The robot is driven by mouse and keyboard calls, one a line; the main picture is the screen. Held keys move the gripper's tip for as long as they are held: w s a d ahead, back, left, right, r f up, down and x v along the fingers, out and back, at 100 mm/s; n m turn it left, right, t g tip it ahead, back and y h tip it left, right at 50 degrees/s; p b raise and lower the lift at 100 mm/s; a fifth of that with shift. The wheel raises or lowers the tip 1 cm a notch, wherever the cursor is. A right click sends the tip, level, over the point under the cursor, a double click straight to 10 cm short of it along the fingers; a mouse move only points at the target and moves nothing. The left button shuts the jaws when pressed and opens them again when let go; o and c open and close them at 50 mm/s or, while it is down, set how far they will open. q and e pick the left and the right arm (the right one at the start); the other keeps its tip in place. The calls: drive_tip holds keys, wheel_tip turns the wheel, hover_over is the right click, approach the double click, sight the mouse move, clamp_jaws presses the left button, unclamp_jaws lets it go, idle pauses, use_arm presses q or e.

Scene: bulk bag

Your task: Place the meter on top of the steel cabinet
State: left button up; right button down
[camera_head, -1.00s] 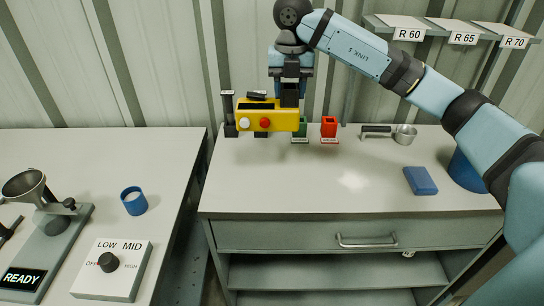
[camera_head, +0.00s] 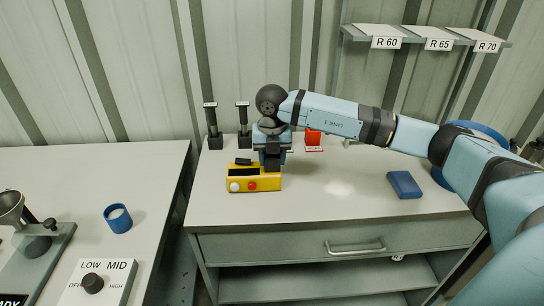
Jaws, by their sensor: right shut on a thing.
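The yellow meter (camera_head: 240,172) has a white knob and a red knob on its front. It is at the left part of the steel cabinet's top (camera_head: 330,207), low at the surface; I cannot tell if its whole underside touches. My right gripper (camera_head: 270,163) is shut on the meter from above, at its right end. The fingers are partly hidden by the wrist. My left gripper is not in view.
Two black posts (camera_head: 243,127) and a red holder (camera_head: 313,138) stand behind the meter. A blue block (camera_head: 404,184) lies to the right, and a blue round container (camera_head: 478,133) is partly behind my arm. The cabinet top's front middle is clear. A blue cup (camera_head: 118,218) stands on the left bench.

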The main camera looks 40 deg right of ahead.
drive_tip(key=shift+f, duration=0.1)
drive_tip(key=c, duration=0.6)
unclamp_jaws()
drive_tip(key=shift+o, duration=0.2)
